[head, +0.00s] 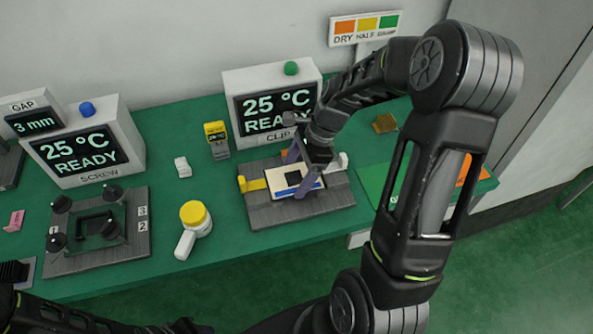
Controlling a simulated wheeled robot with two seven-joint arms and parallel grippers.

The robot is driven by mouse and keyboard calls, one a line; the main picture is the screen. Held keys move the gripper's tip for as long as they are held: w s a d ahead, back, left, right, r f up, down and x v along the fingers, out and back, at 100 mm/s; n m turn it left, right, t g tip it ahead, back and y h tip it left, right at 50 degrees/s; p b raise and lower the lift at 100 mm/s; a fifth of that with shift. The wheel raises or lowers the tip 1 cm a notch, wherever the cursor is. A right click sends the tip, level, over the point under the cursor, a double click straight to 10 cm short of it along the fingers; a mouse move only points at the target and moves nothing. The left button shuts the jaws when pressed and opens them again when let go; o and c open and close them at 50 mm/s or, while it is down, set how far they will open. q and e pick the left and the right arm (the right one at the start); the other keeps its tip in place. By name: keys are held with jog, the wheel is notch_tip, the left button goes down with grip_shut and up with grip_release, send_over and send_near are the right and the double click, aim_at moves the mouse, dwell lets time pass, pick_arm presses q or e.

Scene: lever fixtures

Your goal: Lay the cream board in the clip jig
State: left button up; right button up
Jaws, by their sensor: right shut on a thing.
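The cream board (282,174), with a dark square in its middle and a blue strip along its front edge, is over the grey clip jig (300,213). I cannot tell whether it rests on the jig or is just above it. My right gripper (299,169) is shut on the board, with one finger at its far side and one at its near side. The jig has a yellow clip (252,184) at its left and a white piece (341,160) at its right. The gripper hides part of the board.
The clip display (274,105) reads 25 °C READY behind the jig. The screw jig (98,235) is farther left.

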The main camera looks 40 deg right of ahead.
jog(key=o, duration=1.3)
jog(key=shift+o, duration=0.2)
jog(key=shift+d+r, duration=0.1)
jog(key=v, duration=0.7)
jog(key=shift+s+r, duration=0.1)
jog(key=shift+r, duration=0.2)
